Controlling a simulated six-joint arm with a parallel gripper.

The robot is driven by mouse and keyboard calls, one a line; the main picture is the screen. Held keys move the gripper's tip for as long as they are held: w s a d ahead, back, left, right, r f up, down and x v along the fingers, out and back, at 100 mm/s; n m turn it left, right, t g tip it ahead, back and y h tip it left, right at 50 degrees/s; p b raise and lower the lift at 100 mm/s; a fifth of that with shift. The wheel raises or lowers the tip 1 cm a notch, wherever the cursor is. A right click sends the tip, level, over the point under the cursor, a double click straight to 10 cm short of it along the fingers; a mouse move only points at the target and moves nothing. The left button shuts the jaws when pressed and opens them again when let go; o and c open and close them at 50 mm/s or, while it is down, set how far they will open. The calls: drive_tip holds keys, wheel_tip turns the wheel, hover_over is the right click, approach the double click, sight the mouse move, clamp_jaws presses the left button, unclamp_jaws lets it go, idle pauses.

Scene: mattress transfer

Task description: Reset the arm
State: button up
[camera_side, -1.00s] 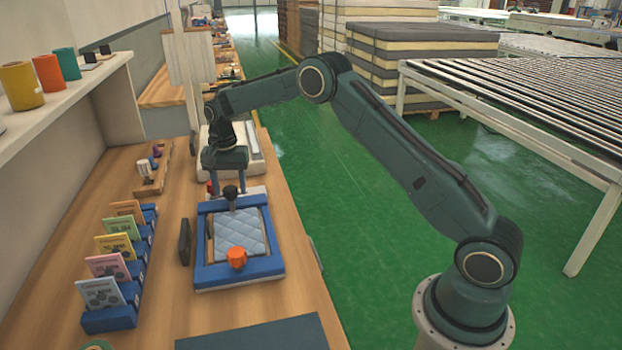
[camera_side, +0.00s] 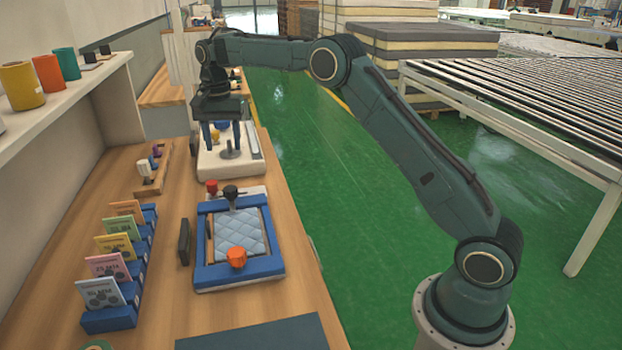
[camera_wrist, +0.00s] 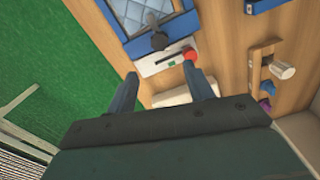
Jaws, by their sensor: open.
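My gripper (camera_side: 224,140) is raised above the back of the wooden bench in the side view, beyond the blue tray. Its two fingers point down, apart and empty; they also show in the wrist view (camera_wrist: 165,88). The blue tray (camera_side: 240,272) on the bench holds a light blue quilted mattress piece (camera_side: 238,225). An orange knob (camera_side: 236,258) sits at the tray's front and a black knob (camera_side: 230,193) at its back. A red knob (camera_side: 212,187) stands just behind the tray, and shows in the wrist view (camera_wrist: 190,54).
A blue rack (camera_side: 110,318) with several coloured cards stands on the left of the bench. A wooden holder (camera_side: 152,170) is behind it. A white fixture (camera_side: 225,165) lies below my gripper. A shelf (camera_side: 60,110) with coloured cups runs along the left. Air above the tray is clear.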

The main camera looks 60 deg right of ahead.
drive_tip(key=shift+r, duration=0.35)
drive_tip(key=s+a+r+n+t, duration=0.1)
drive_tip(key=s+a+r+n, duration=0.15)
drive_tip(key=s+r, duration=0.6)
drive_tip(key=s+a+r+n+t, duration=0.25)
drive_tip(key=s+r, duration=0.25)
drive_tip(key=s, duration=0.6)
drive_tip(key=s+a+f+n+t, duration=0.1)
drive_tip(key=s+f+n, duration=0.2)
drive_tip(key=s, duration=0.8)
drive_tip(key=s+a+f+n+t, duration=0.1)
drive_tip(key=s+f+n, duration=0.2)
drive_tip(key=s, duration=0.8)
drive_tip(key=shift+f, duration=0.8)
